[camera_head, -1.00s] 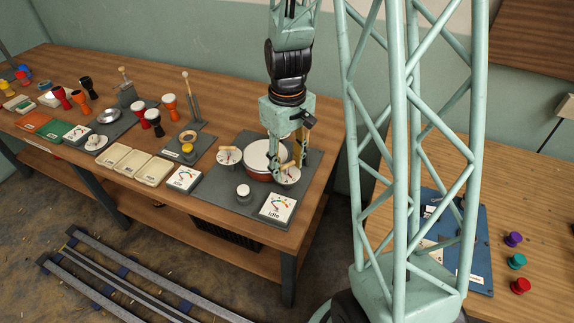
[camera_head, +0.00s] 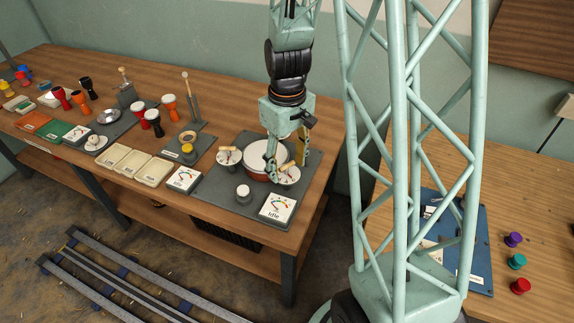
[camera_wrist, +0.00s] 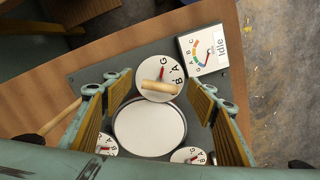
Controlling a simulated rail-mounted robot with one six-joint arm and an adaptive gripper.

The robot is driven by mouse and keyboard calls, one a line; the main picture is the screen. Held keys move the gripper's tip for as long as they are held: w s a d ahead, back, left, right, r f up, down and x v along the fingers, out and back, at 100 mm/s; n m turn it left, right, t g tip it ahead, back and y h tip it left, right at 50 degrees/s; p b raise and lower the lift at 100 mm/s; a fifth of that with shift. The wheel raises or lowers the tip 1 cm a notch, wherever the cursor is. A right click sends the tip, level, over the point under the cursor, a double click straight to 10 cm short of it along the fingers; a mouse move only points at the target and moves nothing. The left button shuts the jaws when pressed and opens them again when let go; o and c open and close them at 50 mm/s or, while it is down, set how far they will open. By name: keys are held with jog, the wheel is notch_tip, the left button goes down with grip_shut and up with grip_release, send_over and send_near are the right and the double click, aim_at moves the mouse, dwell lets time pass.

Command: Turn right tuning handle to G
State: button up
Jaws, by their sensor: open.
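The right tuning handle (camera_head: 289,175) is a pale wooden bar on a white lettered dial at the right of the drum station; it also shows in the wrist view (camera_wrist: 157,88). The dial (camera_wrist: 148,72) has letters including A, G and B and a red pointer; the exact reading is too small to tell. My gripper (camera_head: 286,167) is open above this dial. In the wrist view my gripper (camera_wrist: 155,90) has its wooden-faced fingers on either side of the dial, apart from the handle. The drum's white head (camera_wrist: 150,130) lies beside the dial.
A gauge box reading Idle (camera_head: 278,208) stands in front of the dial. Another dial with a handle (camera_head: 229,156) is left of the drum, and a small white-topped knob (camera_head: 243,192) is in front. Trays (camera_head: 154,170) and goblet drums (camera_head: 154,120) lie further left.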

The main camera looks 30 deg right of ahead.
aim_at(287, 165)
jog(key=shift+r, duration=0.15)
notch_tip(287, 165, up, 12)
jog(key=shift+f, duration=0.2)
dwell(0.8)
dwell(0.4)
jog(key=shift+r, duration=0.1)
jog(key=s+a+r+t, duration=0.1)
jog(key=s+a+r, duration=0.35)
jog(key=r, duration=0.25)
jog(key=s+a+r+t, duration=0.1)
jog(key=s+a+r, duration=0.3)
jog(key=s+r, duration=0.15)
jog(key=s+a+r, duration=0.2)
jog(key=s, duration=0.2)
jog(key=s+a+r+t, duration=0.1)
jog(key=s+a+r, duration=0.1)
jog(key=s, duration=0.3)
jog(key=s+a+r+m+t, duration=0.1)
jog(key=s+a+r, duration=0.1)
jog(key=s+r, duration=0.1)
jog(key=shift+s+a+r, duration=0.25)
jog(key=shift+s+a, duration=0.05)
jog(key=shift+s, duration=0.55)
dwell(1.0)
